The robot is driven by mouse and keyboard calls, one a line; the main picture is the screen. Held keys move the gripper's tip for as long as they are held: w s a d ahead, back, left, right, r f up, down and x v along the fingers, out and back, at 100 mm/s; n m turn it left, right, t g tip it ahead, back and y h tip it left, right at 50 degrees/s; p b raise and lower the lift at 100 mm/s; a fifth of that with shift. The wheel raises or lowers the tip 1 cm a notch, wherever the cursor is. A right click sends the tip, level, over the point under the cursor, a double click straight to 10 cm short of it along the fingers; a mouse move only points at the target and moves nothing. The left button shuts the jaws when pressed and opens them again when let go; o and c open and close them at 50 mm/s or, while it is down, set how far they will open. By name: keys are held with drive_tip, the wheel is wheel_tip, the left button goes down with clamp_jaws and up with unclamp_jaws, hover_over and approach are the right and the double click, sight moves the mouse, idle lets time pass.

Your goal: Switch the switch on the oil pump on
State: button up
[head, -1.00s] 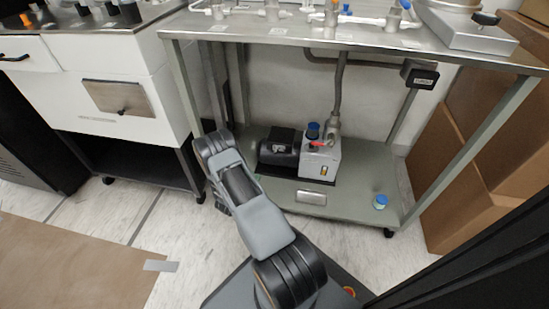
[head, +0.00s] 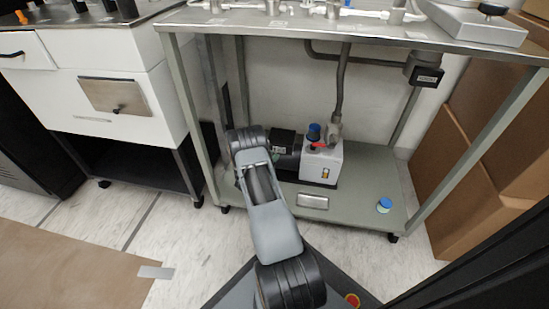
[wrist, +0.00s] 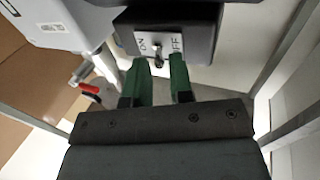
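The oil pump (head: 322,164) stands on the lower shelf under the bench in the head view, a white-grey box with a black motor (head: 285,142) on its left. In the wrist view a silver toggle switch (wrist: 158,58) sits on a light plate marked ON at left and OFF at right, on a dark housing. I cannot tell which way its lever is set. My gripper (wrist: 160,64) has two green fingers, apart, with the lever between or just beyond their tips. Contact is unclear. In the head view my arm hides my gripper.
The bench's lower shelf (head: 350,212) also carries a small blue-capped jar (head: 384,205) at right. A pipe (head: 341,95) rises from the pump. A red handle shows on the pump's top (wrist: 90,89). Cardboard boxes (head: 470,190) stand right, a white cabinet (head: 110,90) left.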

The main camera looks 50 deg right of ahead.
sight(279, 150)
drive_tip(key=shift+w+d, duration=0.15)
drive_tip(key=shift+d, duration=0.7)
drive_tip(key=shift+c, duration=0.3)
clamp_jaws()
drive_tip(key=shift+n+t, duration=0.3)
drive_tip(key=n+t+y, duration=0.1)
drive_tip(key=t, duration=0.1)
drive_tip(key=s+n+t+y, duration=0.1)
drive_tip(key=n+t, duration=0.1)
drive_tip(key=t, duration=0.1)
drive_tip(key=s+n+t+y, duration=0.1)
drive_tip(key=n+t, duration=0.1)
drive_tip(key=shift+d+t+y, duration=0.3)
drive_tip(key=shift+d, duration=0.05)
drive_tip(key=shift+s+d+n+t+y, duration=0.1)
drive_tip(key=shift+d+n+t+y, duration=0.05)
drive_tip(key=shift+n+t+y, duration=0.65)
drive_tip(key=shift+s+d+n+t+y, duration=0.1)
drive_tip(key=shift+d+n+t+y, duration=0.05)
drive_tip(key=shift+n+t+y, duration=0.6)
drive_tip(key=shift+s+d+n+t+y, duration=0.1)
drive_tip(key=shift+d+n+t+y, duration=0.05)
drive_tip(key=shift+n+t+y, duration=0.65)
drive_tip(key=shift+y, duration=0.25)
